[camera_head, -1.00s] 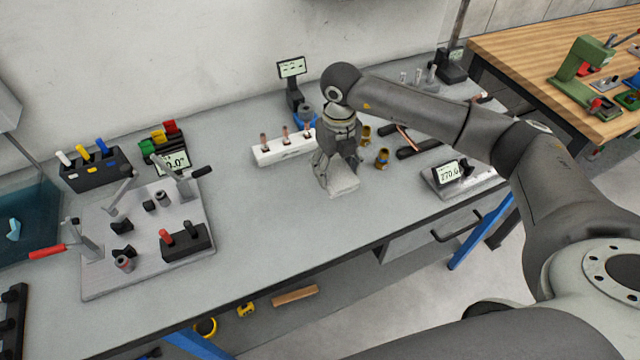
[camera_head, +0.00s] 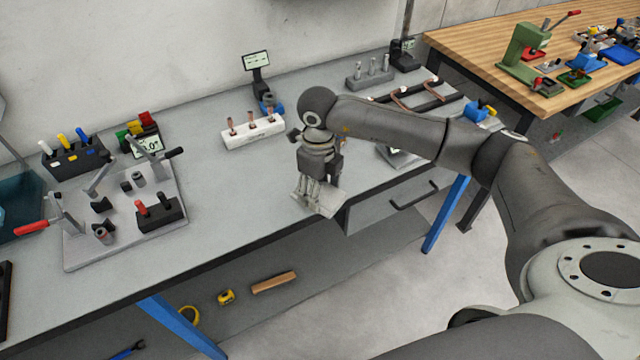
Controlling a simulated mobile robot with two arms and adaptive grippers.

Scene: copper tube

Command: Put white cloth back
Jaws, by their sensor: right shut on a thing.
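The white cloth (camera_head: 322,201) is at the lower end of my right gripper (camera_head: 318,186), near the front edge of the grey workbench (camera_head: 218,187). The cloth looks pale grey-white and bunched, and part of it is hidden by the fingers. My right gripper points down and is shut on the cloth. Whether the cloth touches the bench top I cannot tell. My left gripper is not in view.
A white block (camera_head: 253,133) with copper pieces stands behind the gripper. A fixture plate (camera_head: 125,215) with clamps fills the left of the bench. A display stand (camera_head: 258,75) is at the back. A drawer (camera_head: 392,205) lies below the front edge.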

